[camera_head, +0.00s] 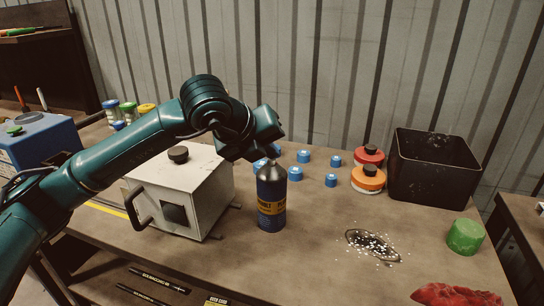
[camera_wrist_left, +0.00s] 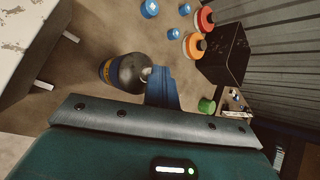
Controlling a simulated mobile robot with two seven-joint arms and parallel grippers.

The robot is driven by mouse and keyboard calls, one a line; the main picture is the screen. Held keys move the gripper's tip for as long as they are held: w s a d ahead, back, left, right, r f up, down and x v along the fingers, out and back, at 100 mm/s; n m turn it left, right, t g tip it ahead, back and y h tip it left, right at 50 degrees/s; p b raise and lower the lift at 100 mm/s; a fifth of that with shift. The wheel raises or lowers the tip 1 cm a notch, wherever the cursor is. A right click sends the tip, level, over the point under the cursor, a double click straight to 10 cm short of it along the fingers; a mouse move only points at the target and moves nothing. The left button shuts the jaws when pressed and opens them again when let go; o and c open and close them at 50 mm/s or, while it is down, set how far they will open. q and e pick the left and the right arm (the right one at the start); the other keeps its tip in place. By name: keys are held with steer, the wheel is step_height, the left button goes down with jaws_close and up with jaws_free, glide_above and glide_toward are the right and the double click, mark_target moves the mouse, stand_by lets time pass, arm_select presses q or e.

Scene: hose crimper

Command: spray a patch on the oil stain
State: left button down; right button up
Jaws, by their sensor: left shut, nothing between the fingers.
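A dark blue bottle with a yellow label band (camera_head: 271,205) stands upright on the workbench, right of the white box. In the left wrist view the bottle (camera_wrist_left: 122,72) lies left of my fingers, with its grey top beside them. The oil stain (camera_head: 372,246) is a dark patch with white granules scattered over it, on the bench to the bottle's right. My left gripper (camera_head: 266,158) is shut and empty at the bottle's top; its blue fingers (camera_wrist_left: 161,88) show in the wrist view. I cannot tell whether they touch the bottle. My right gripper is out of view.
The white box (camera_head: 190,190) with a handle stands under my left arm. Several blue caps (camera_head: 304,156), red (camera_head: 369,157) and orange (camera_head: 367,179) containers and a black bin (camera_head: 430,175) stand behind. A green block (camera_head: 465,237) and red cloth (camera_head: 455,295) lie right.

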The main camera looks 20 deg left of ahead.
arm_select(q)
steer(key=shift+r, duration=0.2)
step_height(320, 180, up, 6)
steer(key=p, duration=0.2)
stand_by(0.6)
stand_by(0.5)
